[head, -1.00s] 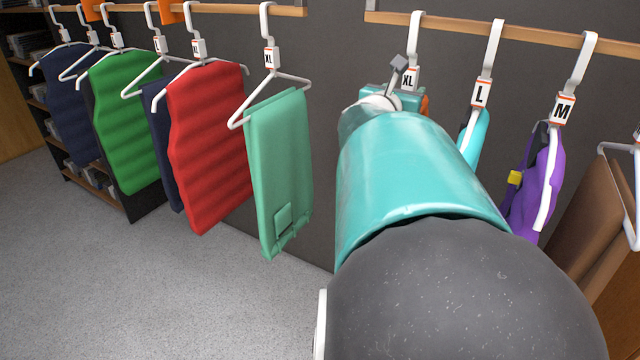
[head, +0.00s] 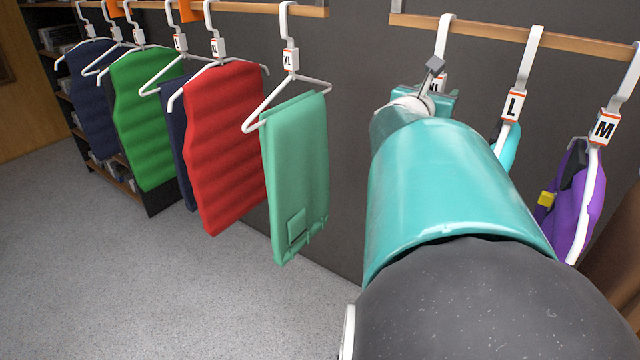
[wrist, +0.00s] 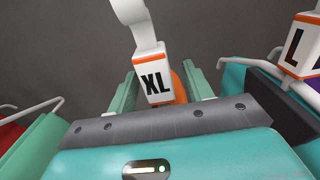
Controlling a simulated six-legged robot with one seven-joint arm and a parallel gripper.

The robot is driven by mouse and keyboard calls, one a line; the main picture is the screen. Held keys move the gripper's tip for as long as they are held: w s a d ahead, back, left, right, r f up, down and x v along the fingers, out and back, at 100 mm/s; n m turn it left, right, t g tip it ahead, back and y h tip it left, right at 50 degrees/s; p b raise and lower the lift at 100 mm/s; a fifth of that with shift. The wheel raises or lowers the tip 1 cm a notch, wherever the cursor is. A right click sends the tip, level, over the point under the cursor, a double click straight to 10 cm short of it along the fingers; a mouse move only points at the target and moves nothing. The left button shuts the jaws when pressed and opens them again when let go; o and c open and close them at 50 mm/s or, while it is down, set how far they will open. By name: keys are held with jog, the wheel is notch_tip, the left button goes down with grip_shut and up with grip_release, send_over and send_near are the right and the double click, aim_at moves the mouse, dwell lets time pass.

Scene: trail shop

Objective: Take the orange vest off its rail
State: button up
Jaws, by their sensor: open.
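A small patch of orange (wrist: 179,87), seemingly the orange vest, shows behind a white hanger tag marked XL (wrist: 156,75) in the wrist view. My gripper hides the rest of it. In the head view my arm covers the vest, and only the hanger's white hook (head: 443,38) on the wooden rail (head: 490,36) and part of its tag show clearly. My gripper (wrist: 160,82) is open, its two green fingers on either side of the XL tag, apart from each other. I cannot tell whether they touch the tag.
To the right hang a turquoise garment (wrist: 248,105) tagged L (wrist: 298,45) and a purple vest (head: 572,200) tagged M. To the left hang green trousers (head: 297,170), a red vest (head: 226,145) and a green vest (head: 143,118) on another rail. The floor (head: 170,290) at left is clear.

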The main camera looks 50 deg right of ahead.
jog(key=shift+d, duration=0.1)
jog(key=c, duration=0.4)
grip_shut()
jog(key=shift+r, duration=0.15)
